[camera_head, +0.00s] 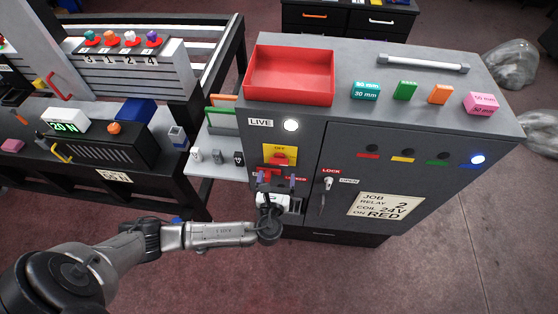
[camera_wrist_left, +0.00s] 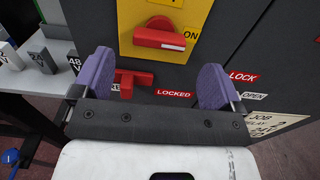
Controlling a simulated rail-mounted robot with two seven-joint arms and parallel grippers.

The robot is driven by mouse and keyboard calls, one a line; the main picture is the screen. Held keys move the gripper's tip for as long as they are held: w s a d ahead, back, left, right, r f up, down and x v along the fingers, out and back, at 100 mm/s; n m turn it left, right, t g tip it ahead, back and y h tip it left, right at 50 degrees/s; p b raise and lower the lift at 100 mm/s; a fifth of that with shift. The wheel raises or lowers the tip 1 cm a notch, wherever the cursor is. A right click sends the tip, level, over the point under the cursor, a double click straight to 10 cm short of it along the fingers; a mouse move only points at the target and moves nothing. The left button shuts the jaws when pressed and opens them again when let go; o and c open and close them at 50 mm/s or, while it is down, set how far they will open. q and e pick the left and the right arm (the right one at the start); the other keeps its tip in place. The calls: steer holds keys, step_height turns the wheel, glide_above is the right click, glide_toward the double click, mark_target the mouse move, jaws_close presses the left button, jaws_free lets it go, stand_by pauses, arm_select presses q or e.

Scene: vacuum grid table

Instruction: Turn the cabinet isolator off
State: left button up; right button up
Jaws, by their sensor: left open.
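The cabinet isolator is a red rotary handle (camera_head: 279,160) on a yellow plate (camera_head: 291,150) on the front of the grey cabinet. In the left wrist view the red handle (camera_wrist_left: 160,38) lies roughly level, with its right end beside the word ON on the yellow plate (camera_wrist_left: 195,10). My left gripper (camera_head: 276,182) is open and empty, just below the plate. Its purple fingers (camera_wrist_left: 155,85) are spread wide and point at the cabinet, apart from the handle. Between them show a small red T-shaped part (camera_wrist_left: 131,80) and a red LOCKED label (camera_wrist_left: 173,93).
Right of the gripper is the door handle (camera_head: 325,186) with LOCK and OPEN labels. The LIVE lamp (camera_head: 291,125) glows white and a blue lamp (camera_head: 477,160) is lit. A red tray (camera_head: 290,98) and several coloured blocks stand on top. A side shelf (camera_head: 217,171) holds small blocks.

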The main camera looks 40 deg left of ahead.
mark_target(279, 161)
arm_select(q)
steer(key=x, duration=0.6)
steer(key=shift+w+a, duration=0.15)
steer(key=shift+w, duration=0.05)
steer(key=c, duration=0.9)
